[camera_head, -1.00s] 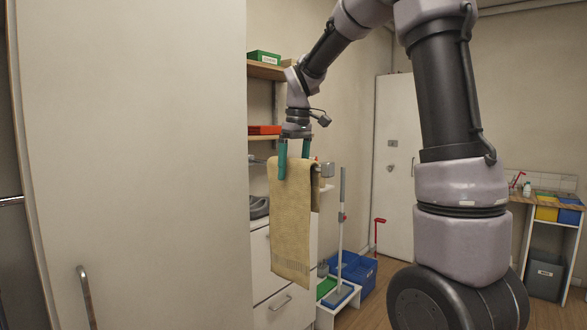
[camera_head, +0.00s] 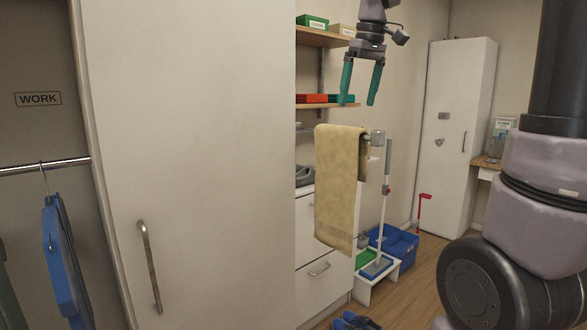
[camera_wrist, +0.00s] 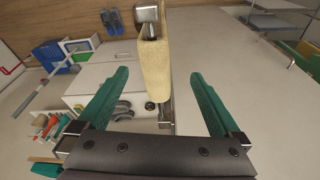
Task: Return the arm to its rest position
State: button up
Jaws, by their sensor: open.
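My gripper (camera_head: 360,84) is open and empty, with its two green fingers pointing down. It hangs above a yellow towel (camera_head: 337,190) draped over a rail with a round metal end (camera_head: 378,138). The fingertips are apart from the towel in the head view. In the wrist view my gripper (camera_wrist: 158,100) shows its fingers spread wide, with the towel (camera_wrist: 154,70) seen edge-on between and beyond them.
A tall pale cabinet (camera_head: 200,150) fills the left, near a rail with a blue garment (camera_head: 62,260). Shelves (camera_head: 325,104) with trays are behind my gripper. A mop (camera_head: 386,200) and blue crate (camera_head: 395,243) stand beyond. Open floor (camera_head: 425,290) lies at right.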

jog(key=s+d+f+m+t, duration=0.1)
jog(key=s+f+m, duration=0.3)
jog(key=s, duration=0.4)
jog(key=s+d+f+m+t, duration=0.2)
jog(key=s+f+m+t, duration=0.2)
jog(key=s, duration=0.4)
jog(key=shift+s+d+m+y, duration=0.15)
jog(key=shift+s+m+y, duration=0.2)
jog(key=shift+m, duration=0.35)
